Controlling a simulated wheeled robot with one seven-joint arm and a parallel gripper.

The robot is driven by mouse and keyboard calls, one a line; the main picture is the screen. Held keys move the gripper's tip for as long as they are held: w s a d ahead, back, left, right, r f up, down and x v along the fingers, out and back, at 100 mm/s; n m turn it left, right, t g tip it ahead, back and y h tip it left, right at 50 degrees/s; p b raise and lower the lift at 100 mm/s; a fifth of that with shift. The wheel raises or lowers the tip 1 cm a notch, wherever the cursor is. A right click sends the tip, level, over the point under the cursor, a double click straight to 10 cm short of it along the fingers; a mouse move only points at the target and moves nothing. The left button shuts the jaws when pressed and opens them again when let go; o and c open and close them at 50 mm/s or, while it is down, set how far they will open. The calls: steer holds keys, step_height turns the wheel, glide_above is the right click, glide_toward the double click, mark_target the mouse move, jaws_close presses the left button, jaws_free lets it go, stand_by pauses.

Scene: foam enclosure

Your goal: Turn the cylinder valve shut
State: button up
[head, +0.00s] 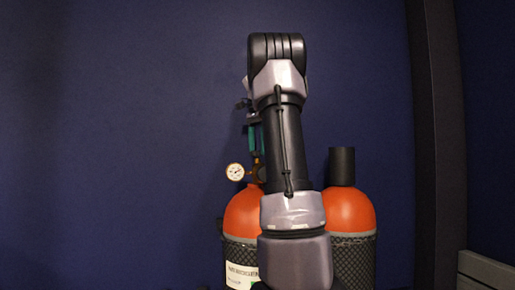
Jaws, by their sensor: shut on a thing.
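Two orange-topped cylinders stand side by side against the wall, partly behind my arm. The left cylinder (242,215) has a brass valve (258,173) on top, with a round white-faced gauge (235,172) on its left. My gripper (257,156) points down from the raised wrist and is mostly hidden behind my arm. A narrow dark and teal strip of it shows just above the brass fitting. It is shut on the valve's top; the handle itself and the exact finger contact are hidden.
The right cylinder (350,212) carries a black cap (342,166). Both have dark mesh sleeves, and the left one has a pale label (241,275). A dark vertical post (437,140) and a grey panel (487,270) stand at right. The left side is clear.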

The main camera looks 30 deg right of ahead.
steer(key=shift+m, duration=0.6)
steer(key=o, duration=1.4)
step_height(320, 180, up, 11)
steer(key=shift+f, duration=0.1)
steer(key=shift+s, duration=0.1)
